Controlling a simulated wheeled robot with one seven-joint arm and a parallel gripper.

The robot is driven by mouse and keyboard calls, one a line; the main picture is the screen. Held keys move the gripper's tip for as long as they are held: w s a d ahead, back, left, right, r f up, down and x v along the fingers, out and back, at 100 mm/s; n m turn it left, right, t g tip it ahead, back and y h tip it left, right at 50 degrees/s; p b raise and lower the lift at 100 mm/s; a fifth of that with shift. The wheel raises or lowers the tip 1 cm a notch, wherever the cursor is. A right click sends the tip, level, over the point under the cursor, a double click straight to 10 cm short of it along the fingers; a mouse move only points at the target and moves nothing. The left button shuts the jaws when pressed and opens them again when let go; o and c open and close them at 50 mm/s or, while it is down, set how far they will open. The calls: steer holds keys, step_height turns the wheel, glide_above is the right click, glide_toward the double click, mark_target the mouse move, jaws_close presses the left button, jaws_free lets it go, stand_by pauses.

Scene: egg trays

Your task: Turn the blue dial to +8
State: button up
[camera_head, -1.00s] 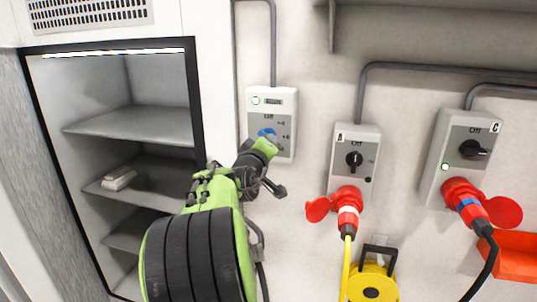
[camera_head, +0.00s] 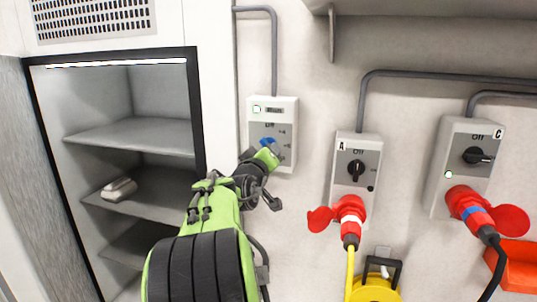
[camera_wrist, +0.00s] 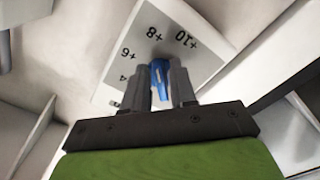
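The blue dial (camera_head: 267,142) is on the front of a white control box (camera_head: 286,109) with a small display, on the wall. In the wrist view the blue dial (camera_wrist: 159,67) stands between the two dark fingers of my gripper (camera_wrist: 161,78). The fingers flank it closely and appear shut on it. The +8 mark (camera_wrist: 155,33) is just above the dial, with +10 (camera_wrist: 187,38) to its right and +6 (camera_wrist: 128,53) to its left. I cannot read the dial's exact pointing. In the head view my gripper (camera_head: 265,157) partly covers the dial.
Switch box A (camera_head: 370,146) and switch box C (camera_head: 458,131) are on the wall to the right, with red plugs (camera_head: 349,209) below. A yellow cable reel (camera_head: 370,292) and an orange bin (camera_head: 517,262) sit lower. An open shelf cabinet (camera_head: 199,110) stands left.

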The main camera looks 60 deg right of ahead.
steer(key=shift+o, duration=0.8)
steer(key=s+a+b, duration=0.1)
steer(key=s+a, duration=0.1)
steer(key=a, duration=1.3)
steer(key=shift+s+a, duration=0.25)
steer(key=shift+a, duration=0.1)
